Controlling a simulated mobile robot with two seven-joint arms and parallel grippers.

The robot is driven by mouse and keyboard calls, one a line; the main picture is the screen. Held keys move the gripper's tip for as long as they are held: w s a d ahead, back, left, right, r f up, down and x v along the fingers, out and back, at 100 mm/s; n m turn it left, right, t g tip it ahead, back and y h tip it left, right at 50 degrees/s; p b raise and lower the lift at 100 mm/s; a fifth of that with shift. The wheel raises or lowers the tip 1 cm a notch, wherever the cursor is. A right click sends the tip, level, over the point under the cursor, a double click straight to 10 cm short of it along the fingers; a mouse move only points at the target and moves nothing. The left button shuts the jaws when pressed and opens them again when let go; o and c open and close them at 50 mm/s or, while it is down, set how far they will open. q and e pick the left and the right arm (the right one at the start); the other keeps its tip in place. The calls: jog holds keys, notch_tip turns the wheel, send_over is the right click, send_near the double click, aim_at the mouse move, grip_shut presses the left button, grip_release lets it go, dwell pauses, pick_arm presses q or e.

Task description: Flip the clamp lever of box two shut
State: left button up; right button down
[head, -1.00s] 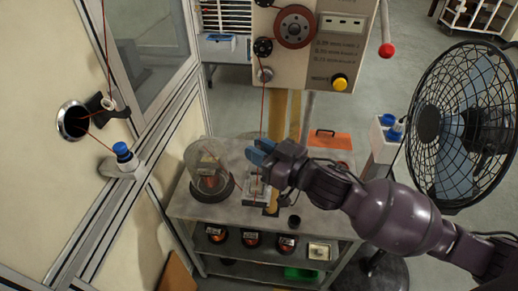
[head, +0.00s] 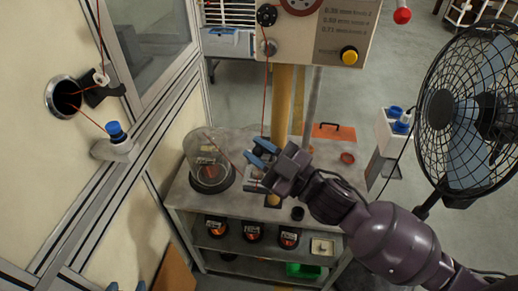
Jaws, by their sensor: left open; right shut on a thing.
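My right gripper (head: 262,152) is over the metal cart top, its blue fingers at the thin red wire (head: 265,95) that comes down from the control panel. The wire appears pinched between them. Just below is a small metal fixture (head: 253,184), partly hidden by the gripper. My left gripper (head: 126,286) shows only as blue tips at the bottom left edge, apart and far from the cart. No label or lever marking box two is legible, so I cannot tell which part is box two or how its lever stands.
A glass dome (head: 208,160) stands on the cart top (head: 300,180) left of the fixture. Several dark spools (head: 252,233) sit on the shelf below. A blue-knobbed bracket (head: 115,138) juts from the left wall. A large fan (head: 470,115) stands at right.

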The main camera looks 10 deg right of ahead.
jog(key=shift+s+f+n, duration=0.1)
jog(key=shift+f+n, duration=0.05)
jog(key=shift+n, duration=0.15)
jog(key=c, duration=1.2)
grip_release()
jog(key=shift+o, duration=1.2)
jog(key=shift+s+d+f, duration=0.25)
jog(key=shift+s+d, duration=0.1)
jog(key=shift+d, duration=0.05)
jog(key=b+v, duration=0.2)
jog(key=v, duration=0.7)
jog(key=shift+s+d, duration=0.2)
jog(key=shift+d, duration=0.05)
